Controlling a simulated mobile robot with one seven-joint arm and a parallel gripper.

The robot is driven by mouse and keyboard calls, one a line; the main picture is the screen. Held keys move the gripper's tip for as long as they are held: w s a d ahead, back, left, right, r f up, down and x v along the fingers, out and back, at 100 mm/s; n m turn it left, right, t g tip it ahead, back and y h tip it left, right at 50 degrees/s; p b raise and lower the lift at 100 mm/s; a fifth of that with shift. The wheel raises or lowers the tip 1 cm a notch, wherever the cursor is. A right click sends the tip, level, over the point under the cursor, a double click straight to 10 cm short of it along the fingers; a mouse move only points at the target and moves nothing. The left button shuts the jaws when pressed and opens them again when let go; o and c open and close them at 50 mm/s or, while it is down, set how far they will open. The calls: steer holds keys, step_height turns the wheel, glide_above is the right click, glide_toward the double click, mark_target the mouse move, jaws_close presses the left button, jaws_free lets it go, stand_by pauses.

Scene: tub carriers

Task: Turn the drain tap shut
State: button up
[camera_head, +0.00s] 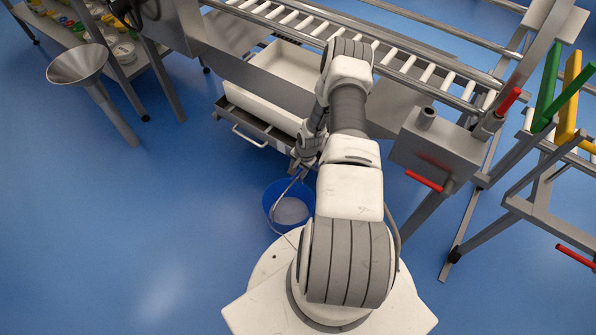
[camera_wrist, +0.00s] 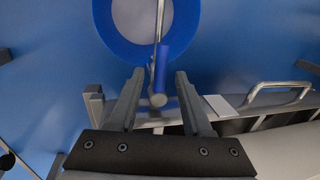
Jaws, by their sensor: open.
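In the wrist view my gripper (camera_wrist: 159,72) is open, one finger on each side of a short blue grip (camera_wrist: 162,62). This grip seems to be the drain tap's lever and points up the picture, in line with the fingers. A grey round end (camera_wrist: 158,99) shows below it between the fingers. I see gaps on both sides and no clear contact. A blue bucket (camera_wrist: 186,22) lies beyond the fingertips. In the head view the bucket (camera_head: 273,194) stands on the floor below the pale tub (camera_head: 262,99); my arm largely hides my gripper and the tap there.
The tub's carrier has a metal handle (camera_head: 250,136), close to the right of my gripper in the wrist view (camera_wrist: 277,86). A grey box with a red lever (camera_head: 424,181) stands right of my arm. A funnel stand (camera_head: 77,64) is at left. The left floor is clear.

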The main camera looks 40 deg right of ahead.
jaws_close()
stand_by(1.4)
